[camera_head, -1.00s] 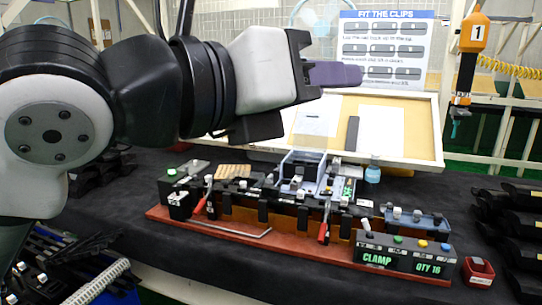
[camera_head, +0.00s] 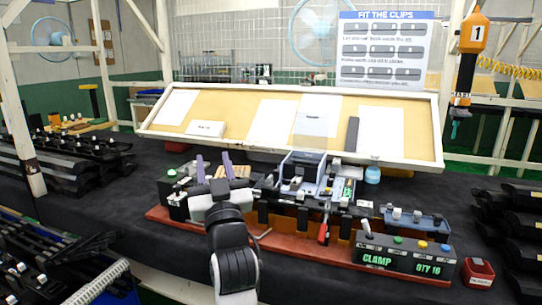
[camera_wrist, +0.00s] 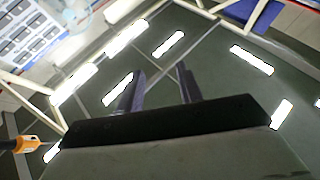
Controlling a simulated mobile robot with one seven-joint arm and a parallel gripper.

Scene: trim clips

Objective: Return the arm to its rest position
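My gripper (camera_head: 214,166) is in the lower middle of the head view, in front of the left part of the clip fixture. Its two purple fingers point up and stand apart with nothing between them. In the wrist view the gripper (camera_wrist: 160,88) is also open and empty, and the camera looks up at ceiling lights. My arm runs down from the gripper to the bottom edge of the head view. The clip fixture, with its red base (camera_head: 305,255), stands on the dark table and is partly hidden by my arm.
A "CLAMP QTY 16" box (camera_head: 402,258) sits at the fixture's right front, with a small red box (camera_head: 478,271) beside it. Dark trim parts are stacked at left (camera_head: 70,165) and right (camera_head: 522,235). An orange tool (camera_head: 472,50) hangs at upper right. A pinboard (camera_head: 235,115) stands behind.

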